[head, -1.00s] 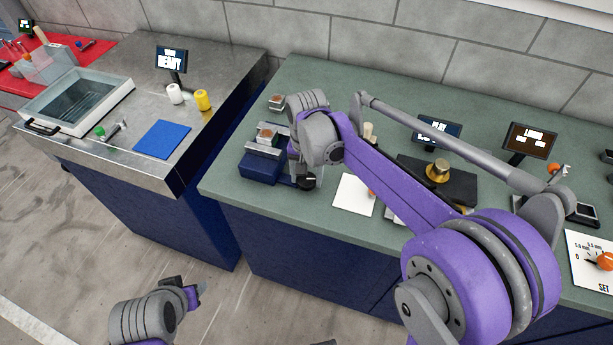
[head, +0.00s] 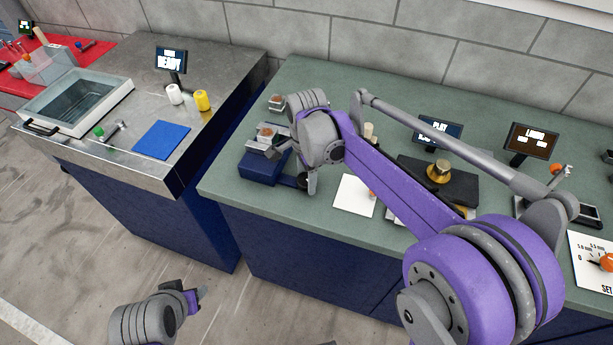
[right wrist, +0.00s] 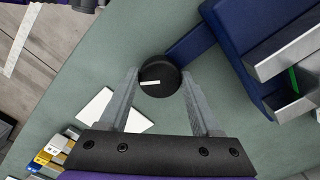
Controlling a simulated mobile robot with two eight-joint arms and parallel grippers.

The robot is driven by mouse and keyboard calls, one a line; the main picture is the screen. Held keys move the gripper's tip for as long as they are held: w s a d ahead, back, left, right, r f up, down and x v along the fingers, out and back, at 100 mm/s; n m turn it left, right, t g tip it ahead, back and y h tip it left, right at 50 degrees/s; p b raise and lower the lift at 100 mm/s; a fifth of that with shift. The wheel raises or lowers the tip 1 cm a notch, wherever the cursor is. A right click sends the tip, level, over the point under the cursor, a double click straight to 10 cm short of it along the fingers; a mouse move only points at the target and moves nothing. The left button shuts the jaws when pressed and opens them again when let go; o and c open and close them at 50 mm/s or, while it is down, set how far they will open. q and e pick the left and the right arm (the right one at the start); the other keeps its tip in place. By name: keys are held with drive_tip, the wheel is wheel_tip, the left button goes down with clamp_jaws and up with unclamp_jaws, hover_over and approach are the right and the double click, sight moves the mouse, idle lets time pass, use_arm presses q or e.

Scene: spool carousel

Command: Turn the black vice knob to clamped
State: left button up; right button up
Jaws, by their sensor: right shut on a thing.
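The black vice knob (right wrist: 160,70) is a round black disc with a white mark on its face, seen in the right wrist view between my right gripper's two fingers (right wrist: 160,78). The gripper is shut on it. In the head view my right gripper (head: 296,168) reaches down at the vice's right side and mostly hides the knob. The vice (head: 262,168) has a blue body and grey metal jaws; it also shows in the right wrist view (right wrist: 235,40), with a green strip by the jaws. My left gripper (head: 197,294) is low at the left; its opening is unclear.
A white card (head: 354,196) lies on the green bench (head: 228,185), right of the vice. A black block with a brass knob (head: 438,171) and small displays stand farther right. A steel bench (head: 110,165) is at the left, across a gap.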

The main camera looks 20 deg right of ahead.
sight(306, 179)
drive_tip(key=shift+m, duration=1.2)
drive_tip(key=o, duration=1.4)
drive_tip(key=shift+c, duration=0.2)
drive_tip(key=shift+r, duration=0.1)
wheel_tip(306, 179, up, 11)
drive_tip(key=shift+p, duration=0.3)
drive_tip(key=shift+f, duration=0.2)
